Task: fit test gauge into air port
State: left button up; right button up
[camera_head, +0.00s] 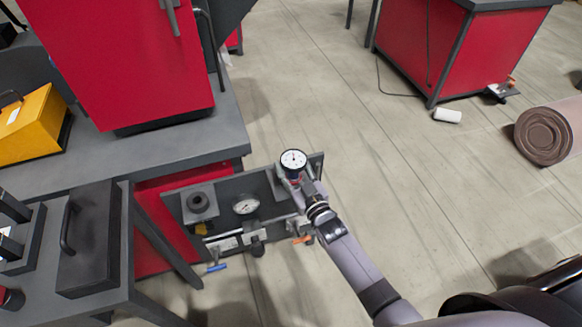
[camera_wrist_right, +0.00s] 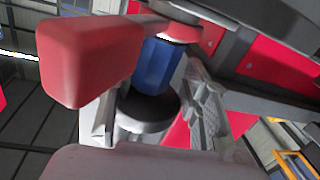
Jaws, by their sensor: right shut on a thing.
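The test gauge (camera_head: 293,160), with a white round dial, stands dial up at the top right of the grey panel (camera_head: 272,228) in the head view. My right gripper (camera_head: 301,187) is shut on the gauge's body just below the dial. In the wrist view my right gripper (camera_wrist_right: 152,122) has a finger on each side of a dark round part, and a blue section (camera_wrist_right: 158,66) of the gauge body shows beyond it. The air port is not clearly visible, and I cannot tell whether the gauge touches it. My left gripper is not in view.
The panel also carries a round knob (camera_head: 198,203), a fixed gauge (camera_head: 246,204), a blue lever (camera_head: 216,267) and an orange lever (camera_head: 302,239). A grey bench (camera_head: 165,160) with a red cabinet stands behind. A black case (camera_head: 90,240) lies left.

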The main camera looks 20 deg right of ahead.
jog(key=shift+f, duration=0.25)
jog(key=o, duration=1.5)
jog(key=shift+r, duration=0.1)
